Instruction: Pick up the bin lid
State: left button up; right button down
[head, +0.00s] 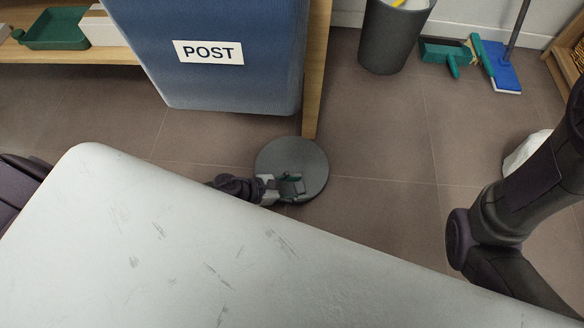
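The bin lid (306,158) is a round, dark grey disc low over or on the brown floor, below the blue POST panel. My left gripper (291,186) is at the lid's near side, overlapping it in the view. Its greenish finger parts are small and partly merge with the lid, so I cannot tell whether they are open, shut or touching it. The grey bin (388,42) stands open at the top, with something yellow in it. My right arm comes in at the right; its gripper is not in view.
A pale, scuffed flat surface (150,240) fills the foreground and hides the floor below. The blue POST panel (225,80) and a wooden leg (316,80) are behind the lid. A blue mop head (503,75) and green brushware (445,52) lie back right. Floor right of the lid is clear.

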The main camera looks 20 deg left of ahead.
pick_arm(q)
jog(key=c, duration=0.8)
grip_shut()
jog(key=shift+r, duration=0.1)
